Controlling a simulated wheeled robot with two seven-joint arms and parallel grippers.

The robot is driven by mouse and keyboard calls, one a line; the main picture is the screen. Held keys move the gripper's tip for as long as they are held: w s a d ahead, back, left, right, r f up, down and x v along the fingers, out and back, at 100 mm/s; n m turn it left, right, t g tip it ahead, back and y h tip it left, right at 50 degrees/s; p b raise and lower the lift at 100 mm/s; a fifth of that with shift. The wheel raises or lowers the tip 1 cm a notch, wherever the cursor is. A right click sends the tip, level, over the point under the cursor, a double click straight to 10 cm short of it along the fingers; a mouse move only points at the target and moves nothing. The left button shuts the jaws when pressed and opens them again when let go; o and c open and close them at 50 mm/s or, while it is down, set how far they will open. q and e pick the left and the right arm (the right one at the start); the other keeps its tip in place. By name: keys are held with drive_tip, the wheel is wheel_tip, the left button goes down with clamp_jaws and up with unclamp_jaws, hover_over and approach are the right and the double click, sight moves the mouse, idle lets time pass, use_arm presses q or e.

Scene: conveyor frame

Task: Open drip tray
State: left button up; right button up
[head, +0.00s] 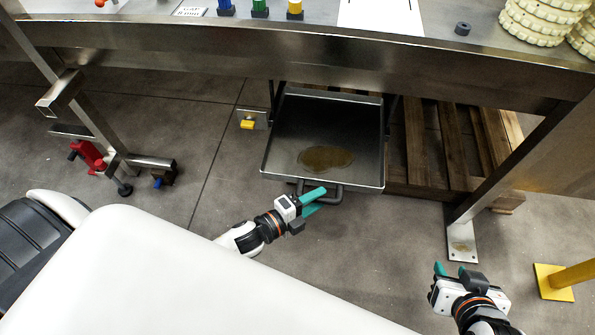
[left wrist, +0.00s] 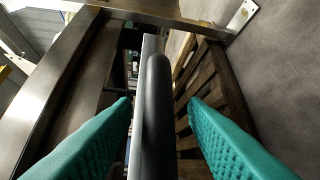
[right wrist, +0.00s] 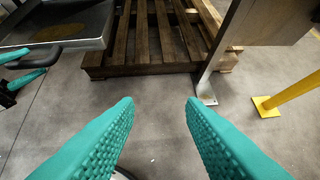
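The grey metal drip tray (head: 372,150) sits under the conveyor frame and extends out toward me, with a brownish puddle (head: 325,158) in it. Its dark bar handle (head: 335,194) is at the front edge. My left gripper (head: 319,199) is at the handle. In the left wrist view, the handle (left wrist: 155,120) runs between its two teal fingers, which stand apart with gaps beside the bar. My right gripper (head: 450,270) is open and empty, over bare floor to the right. In the right wrist view, the tray (right wrist: 85,43) shows at the upper left.
The steel conveyor frame (head: 300,58) crosses above the tray. A wooden pallet (head: 432,140) lies right of the tray, beside a frame leg (head: 520,155). A yellow post (head: 572,275) stands at the right. A red clamp (head: 88,155) is on the left leg. The floor before the tray is clear.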

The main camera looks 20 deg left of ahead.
use_arm(q)
drive_tip(key=p+v, duration=0.1)
drive_tip(key=v, duration=1)
drive_tip(key=shift+p, duration=0.4)
use_arm(e)
drive_tip(key=s+d+f+g+h, duration=0.1)
drive_tip(key=s+d+f+g, duration=0.1)
drive_tip(key=s+g, duration=0.3)
drive_tip(key=s, duration=0.3)
drive_tip(key=shift+d+f, duration=0.35)
use_arm(q)
drive_tip(key=shift+r, duration=0.1)
use_arm(e)
drive_tip(key=shift+s, duration=0.1)
